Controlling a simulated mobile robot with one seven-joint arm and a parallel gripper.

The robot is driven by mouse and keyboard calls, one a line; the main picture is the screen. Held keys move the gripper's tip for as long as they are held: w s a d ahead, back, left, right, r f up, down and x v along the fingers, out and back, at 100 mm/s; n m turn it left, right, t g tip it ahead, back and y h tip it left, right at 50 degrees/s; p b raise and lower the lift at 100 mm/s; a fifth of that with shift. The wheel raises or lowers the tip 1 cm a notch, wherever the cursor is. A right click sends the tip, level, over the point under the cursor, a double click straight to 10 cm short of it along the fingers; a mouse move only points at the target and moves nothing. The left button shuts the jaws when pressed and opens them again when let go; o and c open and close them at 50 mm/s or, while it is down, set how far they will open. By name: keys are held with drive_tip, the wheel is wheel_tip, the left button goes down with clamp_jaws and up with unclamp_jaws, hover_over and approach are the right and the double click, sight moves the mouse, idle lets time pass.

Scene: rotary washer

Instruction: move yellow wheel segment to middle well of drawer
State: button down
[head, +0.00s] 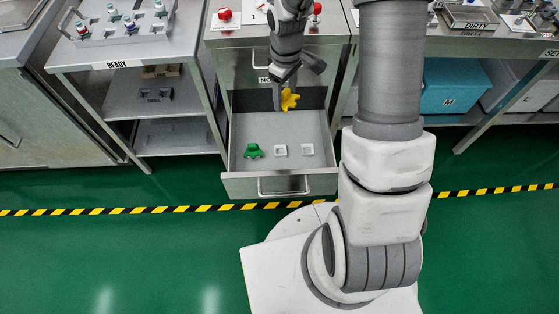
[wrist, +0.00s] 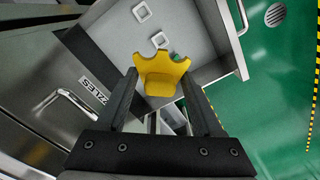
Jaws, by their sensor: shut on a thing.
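The yellow wheel segment (head: 289,99) is held between the fingers of my gripper (head: 283,97), above the back part of the open drawer (head: 240,176). In the wrist view the yellow segment (wrist: 164,75) sits between the two fingertips, its notched edge pointing away from the gripper. Inside the drawer, a green segment (head: 253,151) lies at the left. The white square middle well (head: 280,150) and the right well (head: 307,149) look empty. Both wells also show in the wrist view, above the yellow segment. The well under the green segment is hidden.
A table marked READY (head: 118,64) with a rack of capped vials stands at the left. A blue bin (head: 452,87) is under the right counter. A red knob (head: 225,14) sits on the counter above the drawer.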

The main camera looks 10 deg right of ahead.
wheel_tip(320, 180, down, 16)
drive_tip(key=n+b, duration=0.7)
drive_tip(key=b, duration=0.6)
hover_over(281, 153)
drive_tip(key=shift+n, duration=0.3)
wheel_tip(281, 153, down, 10)
drive_tip(key=shift+f, duration=0.1)
unclamp_jaws()
drive_tip(key=shift+p, duration=0.35)
drive_tip(key=shift+r, duration=0.2)
